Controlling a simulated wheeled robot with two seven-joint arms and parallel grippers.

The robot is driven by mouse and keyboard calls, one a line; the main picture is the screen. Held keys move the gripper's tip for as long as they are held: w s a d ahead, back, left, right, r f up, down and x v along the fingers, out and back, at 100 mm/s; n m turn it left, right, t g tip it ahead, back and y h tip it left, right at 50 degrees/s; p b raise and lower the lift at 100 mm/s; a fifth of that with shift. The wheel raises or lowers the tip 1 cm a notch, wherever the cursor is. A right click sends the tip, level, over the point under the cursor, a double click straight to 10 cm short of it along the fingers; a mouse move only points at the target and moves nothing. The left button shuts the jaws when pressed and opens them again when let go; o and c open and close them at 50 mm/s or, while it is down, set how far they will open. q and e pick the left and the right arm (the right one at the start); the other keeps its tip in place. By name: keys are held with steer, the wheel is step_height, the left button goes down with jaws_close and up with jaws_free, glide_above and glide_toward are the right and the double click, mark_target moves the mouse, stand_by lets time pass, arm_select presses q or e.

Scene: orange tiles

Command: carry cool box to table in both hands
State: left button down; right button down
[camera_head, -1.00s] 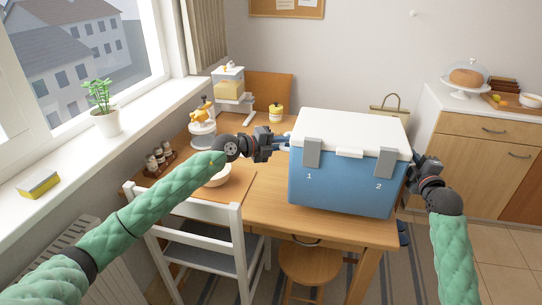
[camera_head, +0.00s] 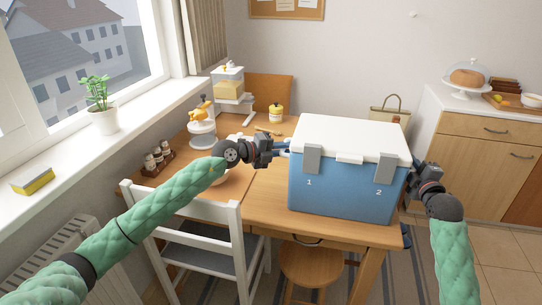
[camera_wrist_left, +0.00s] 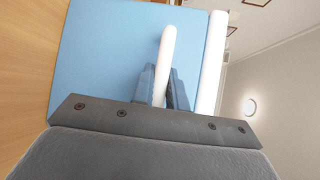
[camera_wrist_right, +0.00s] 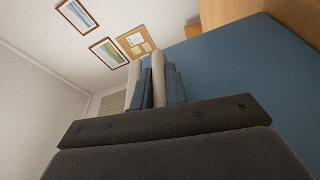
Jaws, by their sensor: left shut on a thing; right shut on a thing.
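The cool box (camera_head: 340,188) has a blue body, a white lid (camera_head: 350,132) and two grey latches. It is level over the right part of the wooden table (camera_head: 265,212); I cannot tell whether its base touches the top. My left gripper (camera_head: 285,147) is shut on the white side handle (camera_wrist_left: 168,48) at the box's left end, also seen in the left wrist view. My right gripper (camera_head: 412,168) is at the right end, shut on a pale handle (camera_wrist_right: 158,72) in the right wrist view. The box's underside is hidden.
A white chair (camera_head: 190,240) and a round stool (camera_head: 310,266) stand at the table's front. A juicer (camera_head: 202,128), a dispenser (camera_head: 229,85), a yellow jar (camera_head: 276,113) and a spice rack (camera_head: 158,158) are on the table's left and back. A wooden cabinet (camera_head: 490,155) stands at right.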

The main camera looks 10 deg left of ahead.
arm_select(q)
steer(key=c, duration=1.4)
jaws_free()
arm_select(e)
steer(key=c, duration=1.4)
jaws_free()
arm_select(q)
steer(key=shift+s+a, duration=0.1)
steer(key=shift+a, duration=0.05)
arm_select(e)
steer(key=shift+s, duration=0.15)
arm_select(q)
steer(key=v, duration=1.1)
steer(key=shift+s+a, duration=0.25)
arm_select(e)
steer(key=v, duration=1.1)
steer(key=shift+s, duration=0.4)
steer(key=shift+d, duration=0.15)
